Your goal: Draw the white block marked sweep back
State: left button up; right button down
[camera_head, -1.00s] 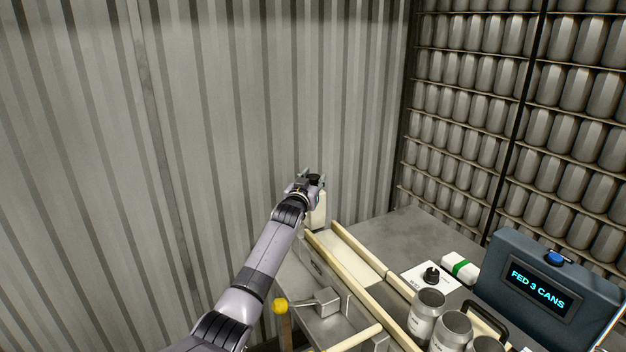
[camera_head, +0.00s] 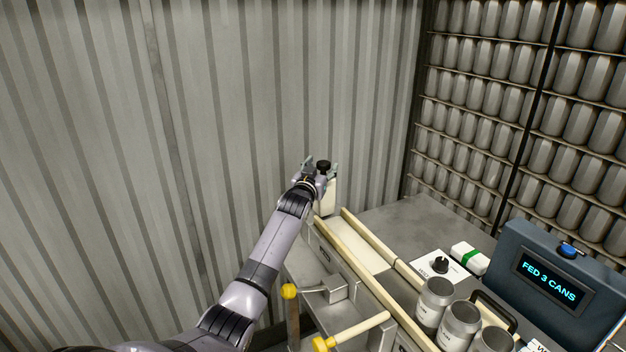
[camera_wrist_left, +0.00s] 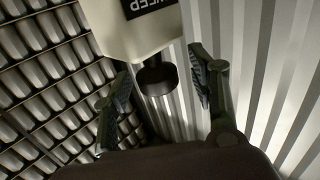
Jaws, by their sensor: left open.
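The white block marked sweep (camera_head: 330,196) stands at the far end of the pale rails, against the corrugated wall. In the left wrist view the block (camera_wrist_left: 138,35) shows at the top, with part of its dark label reading upside down. A black knob (camera_wrist_left: 157,79) sticks out from it; the knob also shows in the head view (camera_head: 323,165). My left gripper (camera_head: 321,170) is open at the knob. In the wrist view its fingers (camera_wrist_left: 160,72) stand on either side of the knob with gaps; contact is not visible. My right gripper is not in view.
Pale rails (camera_head: 372,276) run from the block toward the front. Two yellow-knobbed handles (camera_head: 289,291) stand left of them. Cans (camera_head: 433,301), a dial plate (camera_head: 440,267) and a display reading "FED 3 CANS" (camera_head: 549,281) stand on the right. Racks of cans fill the right background.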

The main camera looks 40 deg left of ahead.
pick_arm(q)
jog(key=v, duration=1)
jog(key=shift+s, duration=0.15)
